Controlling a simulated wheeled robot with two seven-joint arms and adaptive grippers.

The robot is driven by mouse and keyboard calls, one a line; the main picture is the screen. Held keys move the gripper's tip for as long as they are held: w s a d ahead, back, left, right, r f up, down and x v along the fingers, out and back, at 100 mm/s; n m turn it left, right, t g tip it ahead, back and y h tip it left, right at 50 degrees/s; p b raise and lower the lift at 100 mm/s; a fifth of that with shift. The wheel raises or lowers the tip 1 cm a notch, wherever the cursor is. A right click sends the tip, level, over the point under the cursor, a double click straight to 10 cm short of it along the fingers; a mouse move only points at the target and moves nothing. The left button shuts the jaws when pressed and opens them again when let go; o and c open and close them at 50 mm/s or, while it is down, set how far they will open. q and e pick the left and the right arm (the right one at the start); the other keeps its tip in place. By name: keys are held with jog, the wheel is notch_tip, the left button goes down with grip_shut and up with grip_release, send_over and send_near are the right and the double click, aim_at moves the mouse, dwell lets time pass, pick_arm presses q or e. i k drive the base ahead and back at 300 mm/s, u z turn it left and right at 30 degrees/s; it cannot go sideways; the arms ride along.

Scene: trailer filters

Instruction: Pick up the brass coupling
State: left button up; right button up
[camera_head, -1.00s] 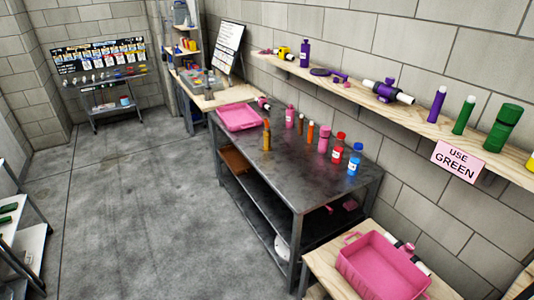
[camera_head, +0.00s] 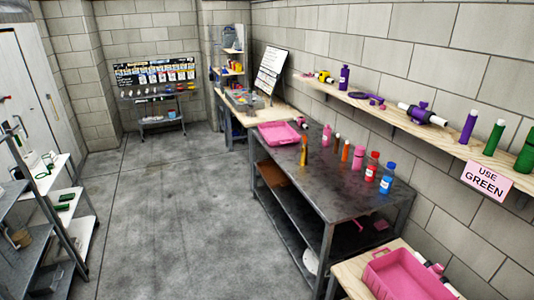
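I cannot make out a brass coupling for sure. The dark metal workbench (camera_head: 330,190) holds a slim orange-brown upright piece (camera_head: 304,151), an orange tube (camera_head: 345,150), and several pink, red and blue bottles. A small yellow item (camera_head: 323,77) lies on the wall shelf (camera_head: 400,118) and is too small to identify. Neither of my grippers is in view.
A pink tray (camera_head: 279,135) sits on the workbench's far end. A pink bin (camera_head: 408,280) stands on a wooden surface at the lower right. Metal shelving (camera_head: 65,235) stands at the left. The grey floor (camera_head: 180,210) between is clear.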

aim_at(303, 162)
jog(key=u, duration=0.65)
jog(key=i, duration=1.8)
jog(key=z, duration=0.35)
